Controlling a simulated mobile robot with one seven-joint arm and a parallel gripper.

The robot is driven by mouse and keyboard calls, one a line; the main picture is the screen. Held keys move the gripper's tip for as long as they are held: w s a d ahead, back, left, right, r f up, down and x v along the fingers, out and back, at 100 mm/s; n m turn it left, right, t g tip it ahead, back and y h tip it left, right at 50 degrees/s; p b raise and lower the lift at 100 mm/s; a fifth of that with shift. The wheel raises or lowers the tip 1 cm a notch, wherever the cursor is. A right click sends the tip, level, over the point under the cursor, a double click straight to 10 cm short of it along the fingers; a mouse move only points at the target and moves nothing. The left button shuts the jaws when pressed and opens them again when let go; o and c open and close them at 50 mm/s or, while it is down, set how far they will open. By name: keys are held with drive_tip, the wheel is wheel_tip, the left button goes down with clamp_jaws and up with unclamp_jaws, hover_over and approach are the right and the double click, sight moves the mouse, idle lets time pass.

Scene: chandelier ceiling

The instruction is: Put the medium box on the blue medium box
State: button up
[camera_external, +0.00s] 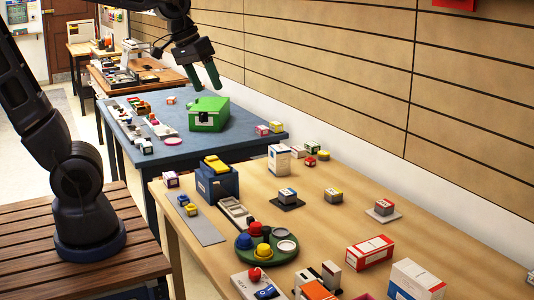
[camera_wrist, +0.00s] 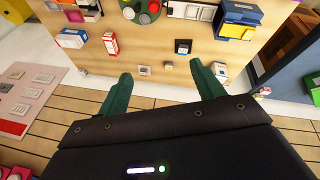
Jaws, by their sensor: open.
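A blue box (camera_external: 217,184) with a yellow item on top stands at the left of the wooden table; it also shows at upper right in the wrist view (camera_wrist: 238,20). Several other boxes could be the medium box; I cannot tell which: a tall white box (camera_external: 279,161), a red-and-white box (camera_external: 369,252), a white-and-blue box (camera_external: 415,281) and a green box (camera_external: 208,114) on the far blue table. My gripper (camera_external: 203,78) is open and empty, in the air above the green box. Its two green fingers are spread in the wrist view (camera_wrist: 160,72).
A green round tray (camera_external: 266,246) holding several colored items is near the table's middle. Small blocks on pads (camera_external: 288,196) and a grey strip (camera_external: 202,224) lie around it. A slatted wall runs along the right. Bare wood (camera_external: 330,218) shows between the items.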

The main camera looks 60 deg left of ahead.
drive_tip(key=s+a+f+m+y, duration=0.1)
drive_tip(key=s+a, duration=0.4)
drive_tip(key=s, duration=0.5)
drive_tip(key=shift+a+f+m+t+y, duration=0.35)
drive_tip(key=shift+f+m, duration=0.45)
drive_tip(key=shift+m, duration=0.3)
